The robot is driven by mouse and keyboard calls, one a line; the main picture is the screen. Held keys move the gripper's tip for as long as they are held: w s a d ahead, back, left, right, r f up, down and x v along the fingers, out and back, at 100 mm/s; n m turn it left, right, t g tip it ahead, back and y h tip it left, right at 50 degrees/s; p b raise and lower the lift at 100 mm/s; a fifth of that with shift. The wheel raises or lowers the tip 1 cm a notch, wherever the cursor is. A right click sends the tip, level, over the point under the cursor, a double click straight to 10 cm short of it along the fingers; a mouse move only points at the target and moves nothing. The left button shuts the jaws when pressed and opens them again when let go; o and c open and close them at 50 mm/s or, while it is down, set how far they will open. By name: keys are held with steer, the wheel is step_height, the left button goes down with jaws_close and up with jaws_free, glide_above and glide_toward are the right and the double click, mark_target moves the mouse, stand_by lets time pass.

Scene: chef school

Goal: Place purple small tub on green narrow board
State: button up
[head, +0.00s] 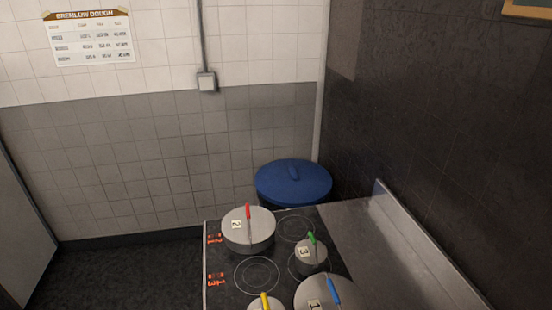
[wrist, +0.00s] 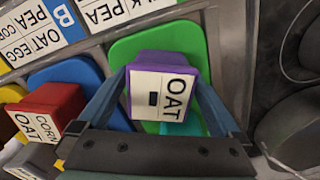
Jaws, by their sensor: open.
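The purple tub (wrist: 170,62), with a white label reading OAT, is in the wrist view between the two blue-grey fingers of my gripper (wrist: 156,76). The fingers are open on either side of it. I cannot tell whether they touch it. A green board (wrist: 125,45) with rounded corners lies behind the tub in the picture. The tub covers its middle, and I cannot tell whether it rests on the board or is above it. The head view shows neither tub, board nor gripper.
In the wrist view, a red tub (wrist: 52,97) labelled CORN OAT and a blue piece (wrist: 70,72) lie left. Teal (wrist: 180,129) shows below the purple tub. Dark round shapes (wrist: 290,125) lie right. The head view shows a hob with lidded pots (head: 248,235) and a blue-lidded bin (head: 290,185).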

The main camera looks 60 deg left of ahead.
step_height(320, 180, up, 12)
steer(key=shift+r+b, duration=0.1)
steer(key=shift+b, duration=0.35)
steer(key=w+a+r+n+t+y, duration=0.1)
steer(key=w+r+n+t+y, duration=0.25)
steer(key=w+r+t, duration=0.9)
steer(key=w+d+r+n+t, duration=0.1)
steer(key=w+d+r, duration=0.1)
steer(key=w+r, duration=0.6)
steer(key=w+d+r+t, duration=0.15)
steer(key=w+r, duration=0.25)
steer(key=r, duration=0.7)
steer(key=d+r+n+t, duration=0.1)
steer(key=d+r+t, duration=0.25)
steer(key=r, duration=0.45)
steer(key=d+r+n+t, duration=0.15)
steer(key=d+r, duration=0.25)
steer(key=r, duration=0.4)
steer(key=s+d+r+t+h, duration=0.1)
steer(key=s+d+r+t, duration=0.1)
steer(key=r, duration=0.3)
steer(key=s+d+r+n+t+h, duration=0.1)
steer(key=s+d+r+t, duration=0.2)
steer(key=r, duration=0.3)
steer(key=s+d+r+n+t+h, duration=0.1)
steer(key=s+d+r+t+h, duration=0.1)
steer(key=s+r, duration=0.3)
steer(key=shift+d+r, duration=0.3)
steer(key=shift+d, duration=0.35)
